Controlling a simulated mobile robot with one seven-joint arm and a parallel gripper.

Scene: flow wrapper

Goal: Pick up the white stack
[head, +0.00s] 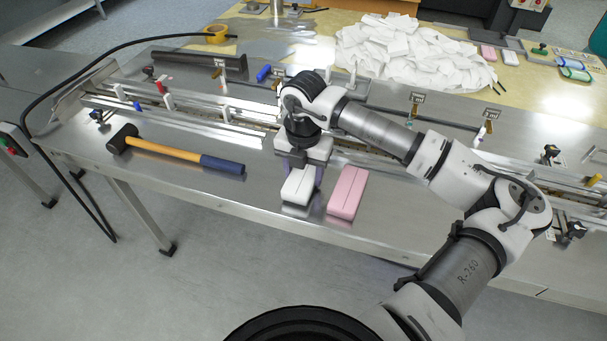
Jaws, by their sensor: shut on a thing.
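The white stack (298,188) is a pale block at the front edge of the metal table (230,193). My gripper (303,172) points down over its far part, with a finger on either side, and is shut on it. The palm hides the far end of the stack. The stack looks to be at or very near the table top; I cannot tell whether it is lifted clear.
A pink stack (347,192) lies close to the right. A mallet (178,153) lies to the left. The conveyor rails (225,130) run behind my gripper, with upright posts. A heap of white packets (405,50) lies at the back.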

